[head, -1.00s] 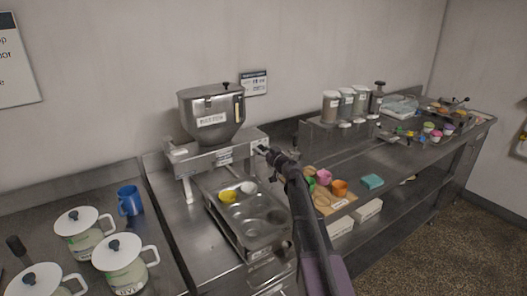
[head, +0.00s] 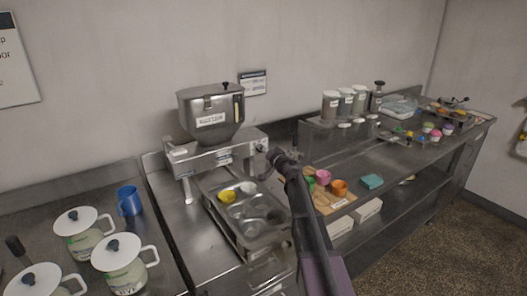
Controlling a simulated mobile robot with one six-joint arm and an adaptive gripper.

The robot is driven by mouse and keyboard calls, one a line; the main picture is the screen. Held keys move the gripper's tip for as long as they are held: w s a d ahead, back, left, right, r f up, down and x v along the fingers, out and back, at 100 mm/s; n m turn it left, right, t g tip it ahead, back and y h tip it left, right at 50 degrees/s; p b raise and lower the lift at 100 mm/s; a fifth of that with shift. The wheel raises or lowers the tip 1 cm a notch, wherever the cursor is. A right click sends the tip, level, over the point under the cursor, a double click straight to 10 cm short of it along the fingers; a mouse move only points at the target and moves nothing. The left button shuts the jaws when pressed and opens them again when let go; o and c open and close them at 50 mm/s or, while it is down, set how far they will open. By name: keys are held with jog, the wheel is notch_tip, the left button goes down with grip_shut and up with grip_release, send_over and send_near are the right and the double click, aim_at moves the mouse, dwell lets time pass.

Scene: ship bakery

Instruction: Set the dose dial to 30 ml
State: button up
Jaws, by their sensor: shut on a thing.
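The steel depositor with its hopper (head: 211,116) stands on the counter against the wall. My gripper (head: 267,152) is at the right end of the depositor's body (head: 222,153), shut on the dose dial there. The gripper covers most of the dial, and its scale and setting are too small to read. A muffin tin (head: 238,225) lies under the depositor, with yellow and white cups in its far wells.
White-lidded jugs (head: 122,262) and a blue mug (head: 130,201) stand on the left counter. The right counter holds coloured cups (head: 340,187), a teal block (head: 372,181) and several canisters (head: 345,103). My arm crosses in front of the right counter's near end.

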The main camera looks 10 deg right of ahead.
jog(key=shift+w, duration=0.1)
dwell(0.3)
jog(key=o, duration=1.2)
jog(key=shift+c, duration=0.2)
jog(key=shift+s, duration=0.2)
jog(key=v, duration=1.1)
jog(key=shift+s, duration=0.35)
jog(key=shift+d, duration=0.1)
